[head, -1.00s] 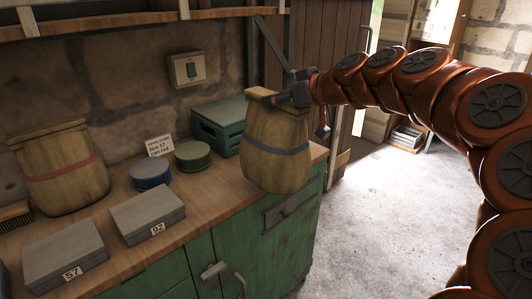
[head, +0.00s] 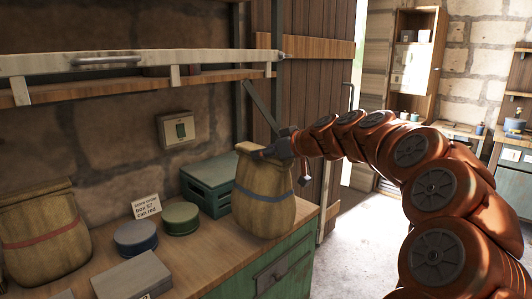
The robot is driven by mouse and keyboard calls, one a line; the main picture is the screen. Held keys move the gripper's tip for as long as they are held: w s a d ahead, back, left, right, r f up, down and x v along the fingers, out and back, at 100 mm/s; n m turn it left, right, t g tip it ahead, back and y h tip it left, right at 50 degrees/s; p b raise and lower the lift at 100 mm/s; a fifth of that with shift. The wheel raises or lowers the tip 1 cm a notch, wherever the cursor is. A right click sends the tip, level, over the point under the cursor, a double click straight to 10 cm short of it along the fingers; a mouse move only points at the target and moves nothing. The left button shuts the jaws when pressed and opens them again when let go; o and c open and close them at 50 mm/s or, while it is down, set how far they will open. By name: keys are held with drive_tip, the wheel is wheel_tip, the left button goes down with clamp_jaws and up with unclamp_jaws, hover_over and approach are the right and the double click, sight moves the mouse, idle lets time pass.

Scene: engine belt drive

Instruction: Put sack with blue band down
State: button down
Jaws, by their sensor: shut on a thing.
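The sack with the blue band (head: 264,199) is tan and upright at the right end of the wooden counter (head: 224,260). My gripper (head: 268,152) is shut on its folded top from the right. The sack's base is over the counter top near its front right corner; I cannot tell whether it touches the wood or hangs just above it. The fingertips are partly hidden against the sack's top.
A teal crate (head: 207,184) stands right behind the sack. A green tin (head: 181,218), a blue tin (head: 136,237), a small sign (head: 146,206), a grey box (head: 131,276) and a red-banded sack (head: 45,236) stand to the left. A shelf (head: 130,88) runs above.

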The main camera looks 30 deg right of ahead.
drive_tip(key=shift+w+d+p, duration=0.25)
drive_tip(key=shift+w+d, duration=0.5)
drive_tip(key=shift+w, duration=0.25)
drive_tip(key=shift+w+d+p, duration=0.3)
drive_tip(key=shift+w+d, duration=0.4)
drive_tip(key=shift+w, duration=0.35)
drive_tip(key=shift+w+d+p, duration=0.25)
drive_tip(key=shift+w+d, duration=0.5)
drive_tip(key=shift+w, duration=0.35)
drive_tip(key=shift+w+d, duration=0.15)
drive_tip(key=shift+f+p, duration=0.45)
drive_tip(key=shift+f, duration=1.4)
drive_tip(key=shift+c, duration=1.6)
unclamp_jaws()
drive_tip(key=shift+f, duration=0.2)
drive_tip(key=shift+r, duration=0.1)
drive_tip(key=b+v, duration=0.2)
drive_tip(key=v, duration=1)
